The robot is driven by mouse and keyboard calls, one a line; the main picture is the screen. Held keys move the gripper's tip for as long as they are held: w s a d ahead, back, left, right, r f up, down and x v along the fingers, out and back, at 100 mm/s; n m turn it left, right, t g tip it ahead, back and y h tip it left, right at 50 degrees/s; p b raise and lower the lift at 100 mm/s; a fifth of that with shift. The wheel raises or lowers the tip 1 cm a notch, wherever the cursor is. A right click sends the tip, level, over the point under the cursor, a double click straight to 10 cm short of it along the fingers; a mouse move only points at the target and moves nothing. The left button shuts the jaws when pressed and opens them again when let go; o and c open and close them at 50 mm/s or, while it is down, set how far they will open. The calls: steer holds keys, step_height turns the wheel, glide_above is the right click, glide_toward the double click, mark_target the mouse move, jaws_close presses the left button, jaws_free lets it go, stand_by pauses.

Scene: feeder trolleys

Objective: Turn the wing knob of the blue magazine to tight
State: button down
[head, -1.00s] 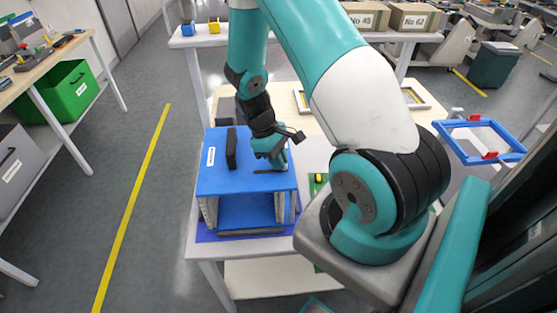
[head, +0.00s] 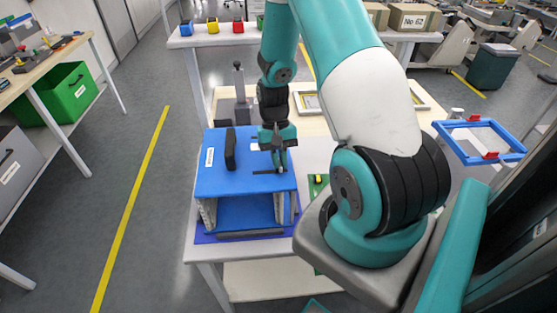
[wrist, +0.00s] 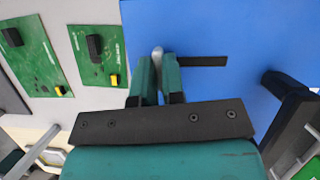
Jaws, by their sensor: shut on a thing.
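The blue magazine (head: 215,180) stands on a table in the head view, its open side facing me. Its top carries a black handle (head: 231,148) and a thin dark bar (head: 268,172). The same blue top (wrist: 225,25) fills the right of the wrist view, with the dark bar (wrist: 203,61) right of my fingers. My gripper (wrist: 159,78) is shut on the pale grey wing knob (wrist: 158,53), near the magazine's edge. Only the knob's tip shows between the fingers. My gripper (head: 280,166) points down onto the top's right side in the head view.
Green circuit boards (wrist: 95,52) lie beside the magazine. A grey fixture with an upright lever (head: 239,85) stands behind it. A blue frame (head: 480,140) is at the right. Small coloured bins (head: 212,26) line the back table.

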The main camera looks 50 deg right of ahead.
steer(key=shift+m, duration=0.6)
steer(key=shift+t, duration=0.3)
steer(key=c, duration=1.2)
jaws_free()
steer(key=b+v, duration=0.1)
steer(key=v, duration=0.4)
steer(key=b+v, duration=0.1)
steer(key=v, duration=0.5)
steer(key=b+v, duration=0.1)
steer(key=v, duration=0.5)
steer(key=shift+w+d+r, duration=0.1)
steer(key=shift+d+r, duration=0.05)
steer(key=shift+d, duration=0.2)
